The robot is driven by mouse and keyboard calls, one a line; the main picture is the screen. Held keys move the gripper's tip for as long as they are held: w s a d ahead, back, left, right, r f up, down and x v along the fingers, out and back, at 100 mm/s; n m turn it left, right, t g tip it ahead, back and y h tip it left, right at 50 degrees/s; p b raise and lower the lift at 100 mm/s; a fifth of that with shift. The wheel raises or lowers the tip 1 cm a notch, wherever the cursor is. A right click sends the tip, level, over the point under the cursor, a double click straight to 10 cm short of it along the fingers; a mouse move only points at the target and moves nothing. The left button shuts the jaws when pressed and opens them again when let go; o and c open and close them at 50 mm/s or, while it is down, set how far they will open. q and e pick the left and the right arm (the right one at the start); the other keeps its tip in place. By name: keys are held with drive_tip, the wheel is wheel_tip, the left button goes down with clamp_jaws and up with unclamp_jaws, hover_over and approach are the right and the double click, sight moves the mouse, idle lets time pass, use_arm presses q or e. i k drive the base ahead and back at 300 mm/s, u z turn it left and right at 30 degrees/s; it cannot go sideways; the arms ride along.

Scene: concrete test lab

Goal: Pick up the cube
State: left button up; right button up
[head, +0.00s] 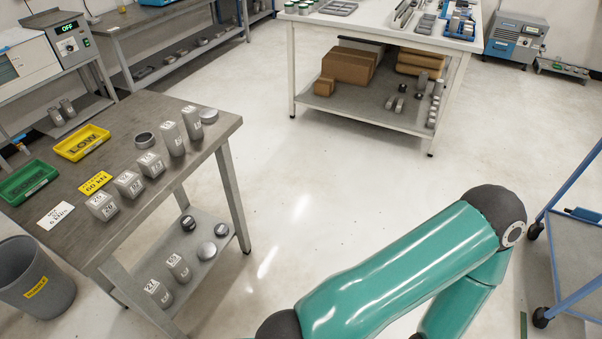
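Several grey concrete cubes with white number labels stand in a row on the grey metal table at the left. The nearest cube (102,206) is by the table's front edge, with another cube (129,183) and a third cube (151,164) behind it. I cannot tell which one is the task's cube. A teal arm of mine crosses the lower right, bent at a dark elbow, well away from the cubes. Neither gripper is in view.
The table (212,143) also bears cylinders (172,138), a yellow tray (82,142) and a green tray (28,182). Its lower shelf holds more specimens. A grey bin (35,277) stands left, a white bench (377,30) at the back, a blue-framed cart (570,235) right. The middle floor is clear.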

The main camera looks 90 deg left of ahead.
sight(103, 205)
drive_tip(key=z, duration=0.1)
drive_tip(key=i, duration=1.55)
drive_tip(key=u, duration=2.9)
drive_tip(key=i, duration=0.35)
drive_tip(key=u, duration=2.5)
drive_tip(key=i, duration=1.05)
drive_tip(key=z, duration=0.65)
